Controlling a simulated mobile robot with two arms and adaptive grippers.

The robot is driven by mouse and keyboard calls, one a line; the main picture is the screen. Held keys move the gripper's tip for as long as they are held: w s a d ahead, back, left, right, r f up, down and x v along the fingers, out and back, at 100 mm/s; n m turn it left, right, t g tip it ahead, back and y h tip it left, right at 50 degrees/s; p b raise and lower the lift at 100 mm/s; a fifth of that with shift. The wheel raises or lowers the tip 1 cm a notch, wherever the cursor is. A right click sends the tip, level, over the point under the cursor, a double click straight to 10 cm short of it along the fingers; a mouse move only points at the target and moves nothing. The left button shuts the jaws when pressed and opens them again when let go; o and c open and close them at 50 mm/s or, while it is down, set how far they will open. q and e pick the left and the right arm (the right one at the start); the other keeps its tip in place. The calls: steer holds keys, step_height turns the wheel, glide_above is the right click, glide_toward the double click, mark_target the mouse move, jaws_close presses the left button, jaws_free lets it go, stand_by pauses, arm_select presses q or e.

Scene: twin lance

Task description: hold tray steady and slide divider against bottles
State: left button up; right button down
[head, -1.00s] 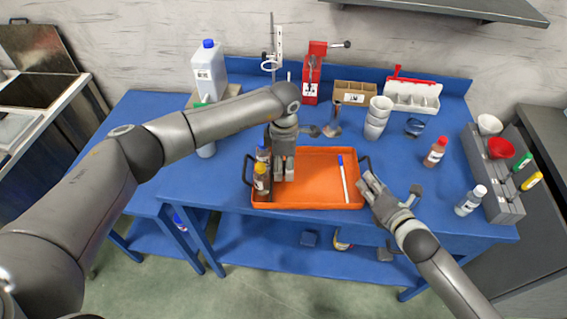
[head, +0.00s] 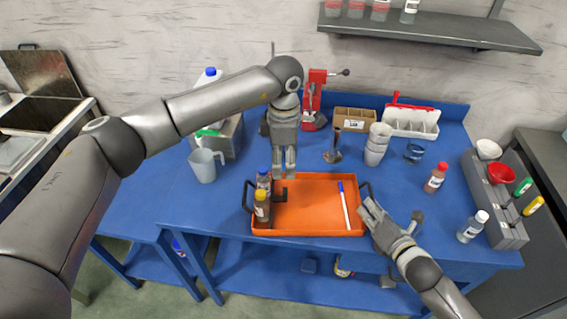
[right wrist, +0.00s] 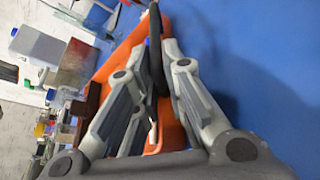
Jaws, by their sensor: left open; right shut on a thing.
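The orange tray (head: 318,218) lies on the blue table. Two brown bottles, one with a blue cap (head: 264,180) and one with a yellow cap (head: 261,207), stand at its left end. A dark divider (head: 281,191) sits just right of them; whether it touches them I cannot tell. My left gripper (head: 285,172) is open, pointing down above the divider at the tray's back edge. My right gripper (head: 368,207) is shut on the tray's black right handle, which shows between the fingers in the right wrist view (right wrist: 157,55). A white pen with a blue cap (head: 345,205) lies in the tray.
A pitcher (head: 205,166) stands left of the tray. Stacked white cups (head: 376,145), a red press (head: 314,98) and a white organizer (head: 410,121) stand behind. A red-capped bottle (head: 435,178), a white-capped bottle (head: 472,227) and a grey bin rack (head: 503,215) are at right.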

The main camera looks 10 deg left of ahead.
steer(key=shift+s+d+f, duration=0.1)
steer(key=shift+s+f, duration=0.1)
steer(key=shift+f, duration=0.4)
steer(key=c, duration=1.4)
jaws_free()
steer(key=shift+w+r, duration=0.1)
steer(key=shift+c, duration=0.2)
steer(key=shift+r, duration=0.1)
steer(key=shift+w+r, duration=0.1)
